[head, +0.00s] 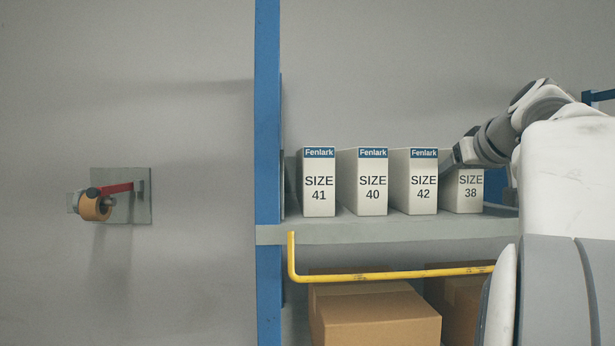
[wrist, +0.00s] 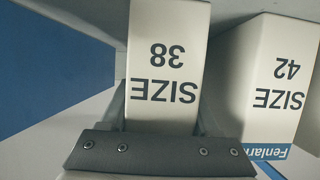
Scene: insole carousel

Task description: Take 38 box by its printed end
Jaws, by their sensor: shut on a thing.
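The size 38 box (head: 469,195) is a white box at the right end of the row on the shelf, its printed end facing out. In the wrist view the 38 box (wrist: 166,62) appears upside down, with one finger along each side of its printed end. My gripper (wrist: 161,114) is shut on this box. In the head view my gripper (head: 462,153) covers the upper part of the box, including any label there. The box appears to stand upright at shelf level; its underside contact cannot be made out.
The size 42 box (head: 424,190) stands close on the left, then the size 40 box (head: 372,195) and size 41 box (head: 319,196). A blue post (head: 268,120) bounds the shelf (head: 340,232) on the left. A yellow rail (head: 390,275) runs below, before brown cartons (head: 380,322).

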